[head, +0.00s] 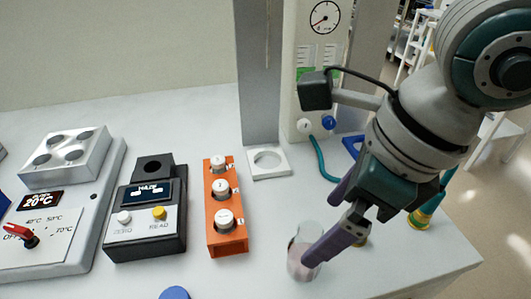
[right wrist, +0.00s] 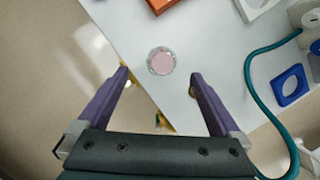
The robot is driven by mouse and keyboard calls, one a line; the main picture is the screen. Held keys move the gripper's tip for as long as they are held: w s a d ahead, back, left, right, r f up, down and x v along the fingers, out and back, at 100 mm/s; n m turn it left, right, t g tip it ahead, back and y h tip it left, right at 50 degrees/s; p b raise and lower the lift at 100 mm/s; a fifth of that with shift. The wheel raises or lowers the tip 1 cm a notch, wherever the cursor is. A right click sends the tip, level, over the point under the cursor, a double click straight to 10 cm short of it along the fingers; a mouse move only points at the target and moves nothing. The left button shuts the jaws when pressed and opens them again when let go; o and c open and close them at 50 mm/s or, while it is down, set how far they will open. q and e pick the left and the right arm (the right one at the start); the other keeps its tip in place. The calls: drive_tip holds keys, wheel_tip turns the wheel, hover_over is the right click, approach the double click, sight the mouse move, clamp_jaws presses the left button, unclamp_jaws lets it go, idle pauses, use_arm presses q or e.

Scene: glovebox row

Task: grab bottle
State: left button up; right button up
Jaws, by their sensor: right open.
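A clear, open-topped round vessel with pink content (head: 297,262) stands upright on the white bench near its front right. In the right wrist view it shows from above as a pink disc (right wrist: 161,61). My right gripper (head: 322,232) is open, with its two purple fingers pointing down toward it. In the right wrist view the vessel lies just beyond and between the fingertips (right wrist: 160,76), with nothing held. One finger covers part of it in the head view. Several white-capped bottles (head: 222,217) stand in an orange rack (head: 228,249). My left gripper is not in view.
A black meter (head: 145,220) and a hotplate unit (head: 65,240) stand left of the rack. A white square holder (head: 268,163) lies behind it. A teal hose (right wrist: 250,85) and blue square ring (right wrist: 290,86) are to the right. The bench edge is close to the gripper.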

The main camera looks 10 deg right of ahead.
sight(301, 245)
drive_tip(key=x, duration=0.3)
drive_tip(key=shift+s+f, duration=0.15)
drive_tip(key=shift+f, duration=0.2)
drive_tip(key=shift+w+x, duration=0.2)
drive_tip(key=shift+x, duration=1.25)
drive_tip(key=shift+w+x, duration=0.25)
drive_tip(key=shift+x, duration=1.15)
drive_tip(key=shift+a+r, duration=0.1)
drive_tip(key=shift+c, duration=0.2)
drive_tip(key=c, duration=1.5)
